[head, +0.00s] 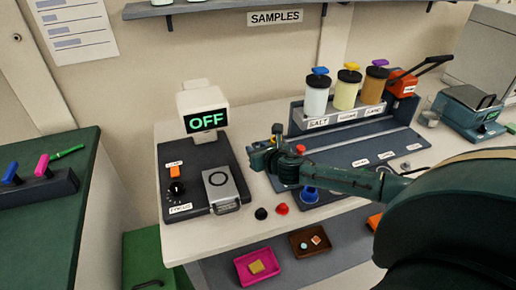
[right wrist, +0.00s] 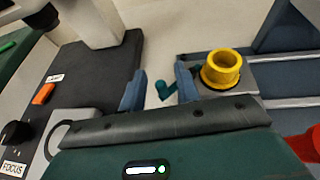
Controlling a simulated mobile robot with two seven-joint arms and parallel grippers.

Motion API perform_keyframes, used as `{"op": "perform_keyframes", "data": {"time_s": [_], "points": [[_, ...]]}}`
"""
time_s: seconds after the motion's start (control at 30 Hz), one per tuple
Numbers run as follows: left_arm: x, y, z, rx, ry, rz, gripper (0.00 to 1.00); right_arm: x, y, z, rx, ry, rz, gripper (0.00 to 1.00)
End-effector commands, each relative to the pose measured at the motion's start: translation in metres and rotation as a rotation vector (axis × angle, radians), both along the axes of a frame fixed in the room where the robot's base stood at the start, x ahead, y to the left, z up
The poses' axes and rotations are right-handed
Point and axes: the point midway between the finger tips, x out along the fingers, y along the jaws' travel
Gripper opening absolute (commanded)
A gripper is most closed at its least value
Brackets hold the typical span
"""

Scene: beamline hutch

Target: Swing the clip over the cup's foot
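In the right wrist view a yellow cup (right wrist: 221,70), ring-shaped with a hollow top, stands upright on a grey base at the edge of the dark bench plate. A small teal bent piece (right wrist: 165,91), seemingly the clip, sticks out left of the cup, between my fingers in the picture. My right gripper (right wrist: 160,82) is open, its two blue fingers apart, with the right finger close to the cup's left side. I cannot tell whether either finger touches the clip. My left gripper is out of view.
A black device (head: 203,175) with an OFF screen (head: 206,120) stands left of the gripper. Sample jars (head: 317,93) stand behind on a rack.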

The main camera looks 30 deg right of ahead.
Motion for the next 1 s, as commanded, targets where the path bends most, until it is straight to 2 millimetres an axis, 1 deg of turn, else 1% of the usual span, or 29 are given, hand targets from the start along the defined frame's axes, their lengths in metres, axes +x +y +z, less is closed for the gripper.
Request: {"op": "perform_keyframes", "data": {"time_s": [0.2,0.6,1.0], "points": [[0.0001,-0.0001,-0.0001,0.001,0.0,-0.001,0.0,0.0001,-0.0001,-0.0002,0.0,0.0,0.0,0.32],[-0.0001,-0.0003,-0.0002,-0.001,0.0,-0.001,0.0,-0.0002,-0.0003,-0.0001,0.0,0.0,-0.001,0.0],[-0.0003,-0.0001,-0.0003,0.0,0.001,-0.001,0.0,0.0013,0.001,-0.0002,0.001,0.0,-0.032,0.0]]}}
